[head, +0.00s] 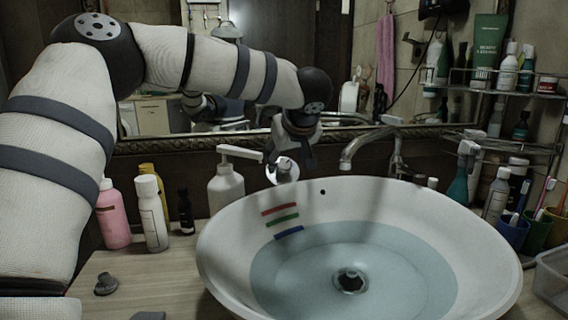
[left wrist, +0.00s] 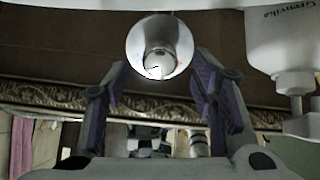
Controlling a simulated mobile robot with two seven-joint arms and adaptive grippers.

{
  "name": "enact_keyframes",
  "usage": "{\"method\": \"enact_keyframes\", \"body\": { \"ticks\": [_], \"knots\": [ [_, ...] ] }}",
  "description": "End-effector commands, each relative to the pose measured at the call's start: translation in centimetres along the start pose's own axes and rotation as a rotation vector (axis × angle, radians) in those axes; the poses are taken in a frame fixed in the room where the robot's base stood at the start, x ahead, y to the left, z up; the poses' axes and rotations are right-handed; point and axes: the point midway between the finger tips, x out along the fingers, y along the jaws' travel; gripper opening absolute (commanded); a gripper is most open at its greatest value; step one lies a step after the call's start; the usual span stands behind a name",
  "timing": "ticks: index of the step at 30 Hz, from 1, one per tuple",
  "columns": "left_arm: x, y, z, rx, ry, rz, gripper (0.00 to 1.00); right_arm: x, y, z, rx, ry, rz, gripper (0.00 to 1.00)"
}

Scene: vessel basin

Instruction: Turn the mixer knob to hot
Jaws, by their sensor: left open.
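The mixer knob (head: 283,170) is a pale, shiny round piece behind the basin's back left rim. In the left wrist view the knob (left wrist: 160,46) is a silver cylinder with a bright end face and a small dark mark. My left gripper (head: 292,148) is open at the knob and partly covers it in the head view. In the wrist view the open fingers (left wrist: 162,82) stand either side, with the knob between or just beyond their tips; contact is unclear. The metal spout (head: 358,150) is to the right. My right gripper is not in view.
A white basin (head: 222,250) holds water and has red, green and blue strips on its inner wall. A pump bottle (head: 226,188) stands close left of the knob, with more bottles further left. A loaded rack (head: 480,90) stands right. A mirror edge (head: 150,145) runs behind.

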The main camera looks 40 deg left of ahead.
Motion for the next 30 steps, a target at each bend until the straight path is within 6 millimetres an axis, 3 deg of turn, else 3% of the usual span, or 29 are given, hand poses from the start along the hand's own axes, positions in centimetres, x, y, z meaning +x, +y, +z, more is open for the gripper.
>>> {"method": "enact_keyframes", "body": {
  "ticks": [6,15,21,30],
  "knots": [
    [3.1,0.0,-0.1,0.000,0.001,0.000,0.52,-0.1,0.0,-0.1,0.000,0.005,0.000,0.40],
    [3.5,0.0,-0.1,0.000,0.001,0.001,0.52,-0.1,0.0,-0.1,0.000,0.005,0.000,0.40],
    [3.5,0.0,-0.1,0.000,0.001,0.001,0.06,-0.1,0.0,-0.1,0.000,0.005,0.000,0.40],
    [3.5,0.0,-0.1,-0.020,0.001,-0.001,0.03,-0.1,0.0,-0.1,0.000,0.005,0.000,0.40]
  ]
}}
